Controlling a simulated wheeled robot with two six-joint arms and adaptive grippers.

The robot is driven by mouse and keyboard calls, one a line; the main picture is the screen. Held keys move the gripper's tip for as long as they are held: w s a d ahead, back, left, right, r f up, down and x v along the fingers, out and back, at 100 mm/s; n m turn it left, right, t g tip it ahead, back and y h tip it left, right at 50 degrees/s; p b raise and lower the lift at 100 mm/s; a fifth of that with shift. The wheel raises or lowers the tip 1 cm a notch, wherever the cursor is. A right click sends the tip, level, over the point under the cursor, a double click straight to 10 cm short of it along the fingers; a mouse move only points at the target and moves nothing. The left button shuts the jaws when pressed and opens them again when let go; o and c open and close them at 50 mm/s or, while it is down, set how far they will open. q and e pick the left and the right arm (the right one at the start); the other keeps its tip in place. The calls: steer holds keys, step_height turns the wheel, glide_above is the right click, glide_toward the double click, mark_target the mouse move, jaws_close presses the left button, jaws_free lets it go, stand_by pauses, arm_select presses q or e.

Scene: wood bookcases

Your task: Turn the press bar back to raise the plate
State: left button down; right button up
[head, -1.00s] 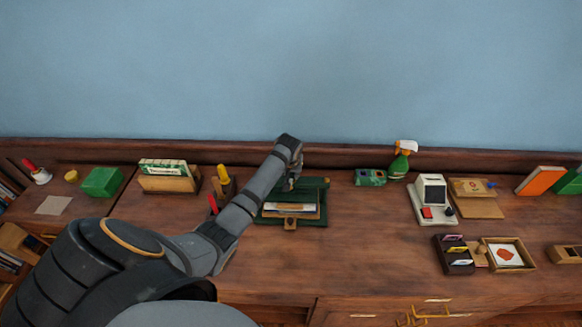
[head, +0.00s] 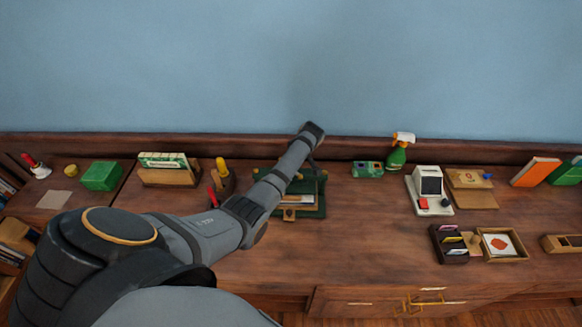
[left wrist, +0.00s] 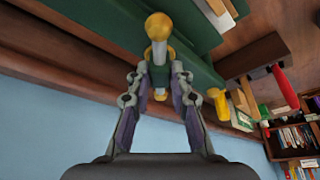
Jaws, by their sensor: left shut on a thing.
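The green press (head: 321,192) stands on the desk at the middle of the head view, with paper and a wooden board (head: 289,214) showing at its front. In the left wrist view the press bar (left wrist: 159,52) has a brass ball (left wrist: 158,27) at its far end. My left gripper (left wrist: 160,78) is shut on the bar, with a finger on each side. In the head view my left arm crosses in front of the press and hides part of it and the bar. The plate's height cannot be told. My right gripper is not in view.
A pen holder (head: 222,185) stands just left of the press. A card rack (head: 168,176) and a green box (head: 101,176) are farther left. A green patterned box (head: 367,169) and a spray bottle (head: 398,154) stand to the right. The desk in front of the press is clear.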

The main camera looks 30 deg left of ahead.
arm_select(q)
steer(key=shift+n, duration=0.7)
steer(key=c, duration=1.2)
jaws_free()
steer(key=shift+g, duration=0.3)
steer(key=shift+d+r, duration=0.1)
steer(key=shift+r, duration=0.2)
steer(key=v, duration=1.1)
steer(key=shift+r, duration=0.15)
steer(key=shift+d, duration=0.1)
